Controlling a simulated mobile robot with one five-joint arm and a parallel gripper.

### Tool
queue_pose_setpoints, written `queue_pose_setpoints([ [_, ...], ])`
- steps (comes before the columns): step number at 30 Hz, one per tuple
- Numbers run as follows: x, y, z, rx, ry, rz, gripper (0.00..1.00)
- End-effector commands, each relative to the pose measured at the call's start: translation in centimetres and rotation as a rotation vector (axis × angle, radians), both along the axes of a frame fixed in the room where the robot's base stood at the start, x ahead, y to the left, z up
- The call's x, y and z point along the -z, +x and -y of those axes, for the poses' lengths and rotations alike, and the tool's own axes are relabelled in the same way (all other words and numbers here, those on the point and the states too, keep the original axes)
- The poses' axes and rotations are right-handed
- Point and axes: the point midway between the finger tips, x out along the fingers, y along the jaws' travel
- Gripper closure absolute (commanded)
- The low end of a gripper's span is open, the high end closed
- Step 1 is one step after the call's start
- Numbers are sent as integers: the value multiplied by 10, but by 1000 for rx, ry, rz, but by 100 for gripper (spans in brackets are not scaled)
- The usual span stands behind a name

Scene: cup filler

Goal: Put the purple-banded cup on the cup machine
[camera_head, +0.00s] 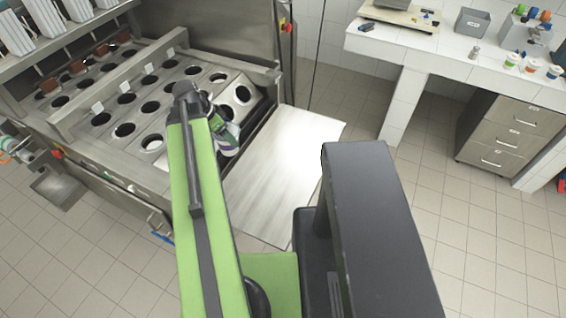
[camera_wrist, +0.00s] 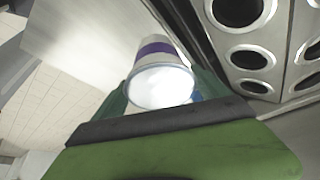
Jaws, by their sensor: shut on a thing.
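The purple-banded cup (camera_wrist: 158,50) is white with a purple band, and in the wrist view its round end faces the camera. My gripper (camera_wrist: 160,90) is shut on it, with a finger on either side. In the head view the cup (camera_head: 228,140) is partly hidden by my arm, above the right end of the cup machine, beside the edge of a pale metal sheet. The cup machine (camera_head: 118,105) is a steel top with rows of round dark holes. Its holes also show at the upper right of the wrist view (camera_wrist: 247,57), right of the cup.
The metal sheet (camera_head: 285,170) extends right of the machine. A white counter (camera_head: 430,50) at the upper right carries several cups and boxes, with a drawer cabinet (camera_head: 510,135) below. The tiled floor is open.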

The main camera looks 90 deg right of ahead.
Motion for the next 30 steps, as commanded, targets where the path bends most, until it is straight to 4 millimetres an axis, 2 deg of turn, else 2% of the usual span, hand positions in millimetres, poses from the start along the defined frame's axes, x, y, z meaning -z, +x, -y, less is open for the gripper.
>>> queue_pose_setpoints([
  [5, 5, -57, -13, 170, 2, 1, 77],
  [12, 11, -142, -46, 458, 2, 2, 77],
  [15, 12, -169, -59, 558, 1, 0, 77],
  [18, 13, -188, -70, 629, 0, -2, 77],
  [22, 14, -202, -78, 686, -1, -4, 77],
  [26, 14, -205, -79, 702, 1, -5, 77],
  [30, 15, -197, -77, 686, 1, -5, 77],
])
